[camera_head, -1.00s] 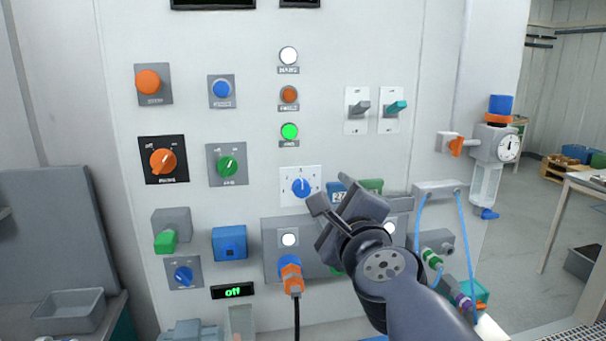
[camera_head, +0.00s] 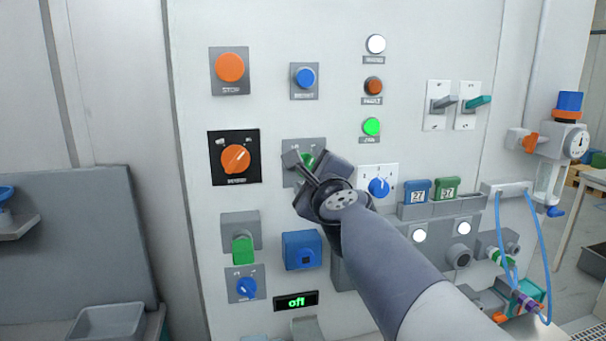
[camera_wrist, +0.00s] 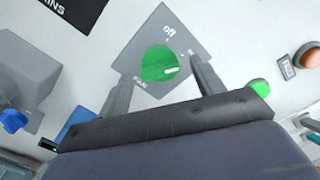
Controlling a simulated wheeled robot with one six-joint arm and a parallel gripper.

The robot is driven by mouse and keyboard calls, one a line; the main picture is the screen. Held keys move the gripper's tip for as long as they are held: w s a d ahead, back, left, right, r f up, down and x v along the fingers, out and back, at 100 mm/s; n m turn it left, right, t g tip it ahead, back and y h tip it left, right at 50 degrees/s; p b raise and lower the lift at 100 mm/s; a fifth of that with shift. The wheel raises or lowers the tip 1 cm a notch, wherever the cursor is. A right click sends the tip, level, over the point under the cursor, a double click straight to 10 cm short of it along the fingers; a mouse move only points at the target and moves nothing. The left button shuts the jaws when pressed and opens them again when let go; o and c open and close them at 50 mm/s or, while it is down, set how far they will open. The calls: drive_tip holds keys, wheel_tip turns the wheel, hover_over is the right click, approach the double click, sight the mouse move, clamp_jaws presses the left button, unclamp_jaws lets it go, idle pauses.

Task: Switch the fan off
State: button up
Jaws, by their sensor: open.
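The fan switch is a green rotary knob (camera_wrist: 158,64) on a grey square plate (camera_wrist: 148,38), with "FAN" at one edge and "off" at another. The white mark on the knob points to the right in the wrist view, away from "off". In the head view the knob (camera_head: 306,159) is partly hidden by my gripper (camera_head: 312,172). My gripper is open, its two fingers (camera_wrist: 160,74) on either side of the knob in the wrist view. Whether they touch it I cannot tell.
A black plate with an orange knob (camera_head: 236,158) is left of the fan knob. A blue knob (camera_head: 379,187) is to the right, and a blue button (camera_head: 306,77) above. A green lamp (camera_head: 372,127) is lit. A small display (camera_head: 296,301) reads "off".

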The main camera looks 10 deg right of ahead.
drive_tip(key=shift+w, duration=0.6)
drive_tip(key=shift+c, duration=0.3)
drive_tip(key=c, duration=0.9)
